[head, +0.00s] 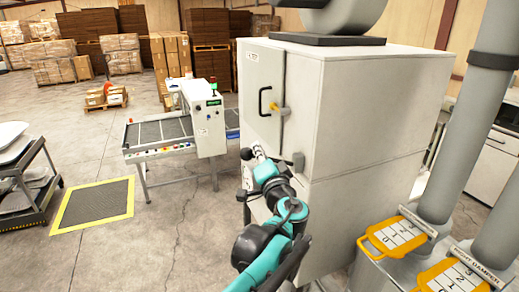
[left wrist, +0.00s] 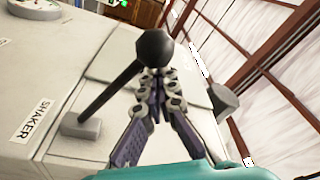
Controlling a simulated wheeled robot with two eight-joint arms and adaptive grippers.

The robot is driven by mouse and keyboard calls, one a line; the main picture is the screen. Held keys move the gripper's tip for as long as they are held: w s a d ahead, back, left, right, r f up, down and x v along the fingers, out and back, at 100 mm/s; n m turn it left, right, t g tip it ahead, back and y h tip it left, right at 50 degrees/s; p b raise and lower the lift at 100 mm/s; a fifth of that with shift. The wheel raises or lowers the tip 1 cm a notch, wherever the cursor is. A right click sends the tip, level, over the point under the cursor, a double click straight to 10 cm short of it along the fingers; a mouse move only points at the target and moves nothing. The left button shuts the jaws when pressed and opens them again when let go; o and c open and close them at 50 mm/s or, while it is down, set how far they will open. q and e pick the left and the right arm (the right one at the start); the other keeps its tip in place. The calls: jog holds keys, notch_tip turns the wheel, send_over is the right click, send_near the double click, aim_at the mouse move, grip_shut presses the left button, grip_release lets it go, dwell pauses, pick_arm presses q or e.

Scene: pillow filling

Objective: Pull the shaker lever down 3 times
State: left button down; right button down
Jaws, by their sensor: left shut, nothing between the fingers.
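The shaker lever shows in the left wrist view as a black rod with a round black knob (left wrist: 154,47), rising from a grey pivot block (left wrist: 82,126). A white label reading SHAKER (left wrist: 33,120) is beside it on the pale machine panel. My left gripper (left wrist: 157,78) is shut and empty, its fingertips just below the knob in the picture. I cannot tell whether they touch it. In the head view my left gripper (head: 252,163) is at the front left of the large grey cabinet (head: 365,120). My right gripper is not in view.
Two yellow damper handles (head: 392,235) stand at the lower right by grey pipes (head: 487,95). A conveyor table (head: 160,131) is beyond my left arm. A cart (head: 25,180) and a yellow-edged mat (head: 93,204) are at the left. The floor between is clear.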

pick_arm(q)
jog(key=shift+s+a+f+n+b, duration=0.15)
jog(key=shift+a+f+n+b, duration=0.15)
jog(key=shift+f+b, duration=0.15)
jog(key=shift+s+a+f+n+b, duration=0.1)
jog(key=shift+a+f+n+b, duration=0.05)
jog(key=shift+f+n+b, duration=0.25)
notch_tip(320, 180, down, 12)
jog(key=a+n+y+b, duration=0.1)
jog(key=n+y+b, duration=0.1)
jog(key=n+b, duration=0.7)
jog(key=shift+s+r+y+b, duration=0.25)
jog(key=shift+s+y+b, duration=0.05)
jog(key=shift+f, duration=0.1)
